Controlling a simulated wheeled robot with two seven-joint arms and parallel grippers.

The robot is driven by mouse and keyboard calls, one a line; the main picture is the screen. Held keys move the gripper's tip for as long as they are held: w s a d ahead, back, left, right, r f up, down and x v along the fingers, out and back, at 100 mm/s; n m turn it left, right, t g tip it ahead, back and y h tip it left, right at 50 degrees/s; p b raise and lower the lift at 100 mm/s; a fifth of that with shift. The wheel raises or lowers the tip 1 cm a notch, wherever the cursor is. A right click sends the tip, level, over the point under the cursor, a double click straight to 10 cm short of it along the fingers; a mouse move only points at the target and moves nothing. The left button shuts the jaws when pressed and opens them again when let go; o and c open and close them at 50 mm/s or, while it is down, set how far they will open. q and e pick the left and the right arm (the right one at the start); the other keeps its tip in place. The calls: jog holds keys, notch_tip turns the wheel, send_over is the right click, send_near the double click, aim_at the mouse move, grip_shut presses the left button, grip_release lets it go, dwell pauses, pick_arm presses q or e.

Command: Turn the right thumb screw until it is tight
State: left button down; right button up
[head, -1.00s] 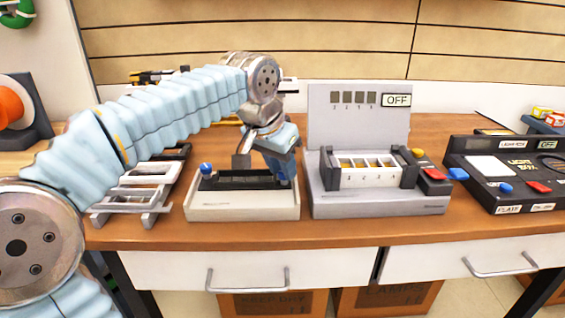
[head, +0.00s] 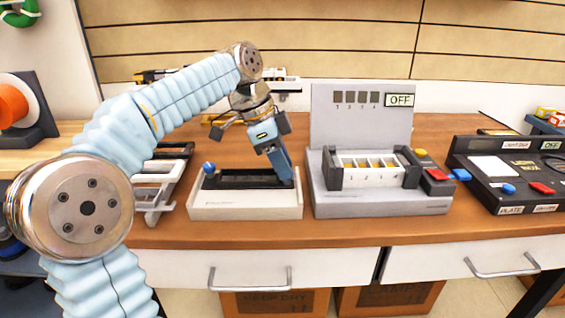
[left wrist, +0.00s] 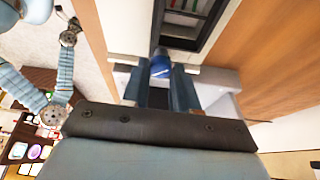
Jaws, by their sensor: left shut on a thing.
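A pale fixture (head: 245,206) with a long dark recess stands on the wooden bench; its recessed end also shows in the left wrist view (left wrist: 138,22). Its left thumb screw (head: 208,168), with a blue head, stands at the left end. My left gripper (head: 285,179) points down at the right end and hides the right thumb screw in the head view. In the left wrist view, the blue head of the right thumb screw (left wrist: 160,66) sits between the fingertips of my left gripper (left wrist: 161,72), which is shut on it. My right gripper is not in view.
A grey tester (head: 385,200) reading OFF stands close to the right of the fixture. A dark light box (head: 510,172) is farther right. A white rack (head: 155,190) stands to the left. White drawers (head: 240,270) are below the bench edge.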

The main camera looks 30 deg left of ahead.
pick_arm(q)
jog(key=shift+w+m+g, duration=0.1)
jog(key=shift+m+g, duration=0.5)
jog(key=shift+m, duration=0.6)
jog(key=c, duration=0.9)
grip_release()
jog(key=shift+o, duration=0.2)
